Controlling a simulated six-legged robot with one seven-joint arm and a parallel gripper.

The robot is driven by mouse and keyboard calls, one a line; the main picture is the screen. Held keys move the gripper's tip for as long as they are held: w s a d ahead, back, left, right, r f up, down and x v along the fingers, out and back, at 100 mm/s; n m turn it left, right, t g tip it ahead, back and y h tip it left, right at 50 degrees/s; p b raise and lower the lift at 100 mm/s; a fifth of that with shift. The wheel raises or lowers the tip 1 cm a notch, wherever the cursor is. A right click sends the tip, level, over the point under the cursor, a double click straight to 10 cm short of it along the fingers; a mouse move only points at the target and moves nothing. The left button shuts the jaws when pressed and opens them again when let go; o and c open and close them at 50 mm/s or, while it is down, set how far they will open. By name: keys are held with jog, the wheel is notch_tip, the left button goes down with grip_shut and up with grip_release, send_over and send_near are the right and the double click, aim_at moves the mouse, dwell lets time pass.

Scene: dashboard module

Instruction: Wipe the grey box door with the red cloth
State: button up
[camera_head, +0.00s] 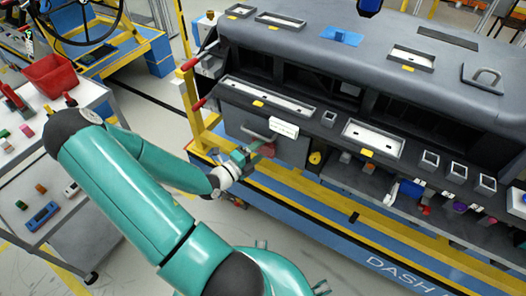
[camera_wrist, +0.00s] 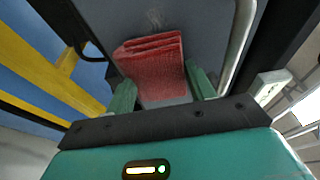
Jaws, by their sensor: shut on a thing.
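My gripper (camera_head: 249,155) is in front of the dashboard's left part. Its two green fingers are shut on the folded red cloth (camera_wrist: 155,62), which sticks out past the fingertips in the wrist view. The cloth (camera_head: 267,150) also shows in the head view, against the lower left of the grey box door (camera_head: 290,150). In the wrist view the grey door (camera_wrist: 200,22) fills the area behind the cloth. The cloth looks very close to the door; I cannot tell whether they touch. The door's metal handle (camera_wrist: 237,50) curves along the right of the cloth.
Yellow posts (camera_head: 189,85) and a yellow-and-blue base frame (camera_head: 330,200) border the dashboard (camera_head: 330,45). A grey cart (camera_head: 75,215) with a red bin (camera_head: 50,75) stands at left. Bare floor lies between.

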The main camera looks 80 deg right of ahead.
aim_at(249, 136)
jog(key=shift+w+d, duration=0.55)
jog(key=shift+w, duration=0.5)
jog(key=shift+w+d, duration=0.6)
jog(key=shift+w, duration=0.45)
jog(key=shift+w+d, duration=0.55)
jog(key=shift+w, duration=0.5)
jog(key=shift+r, duration=0.1)
jog(key=w+a, duration=0.2)
jog(key=a, duration=0.3)
jog(key=shift+a, duration=0.3)
jog(key=shift+w, duration=0.15)
jog(key=shift+w+a, duration=0.3)
jog(key=shift+a, duration=0.4)
jog(key=shift+w+a, duration=0.25)
jog(key=shift+a, duration=0.45)
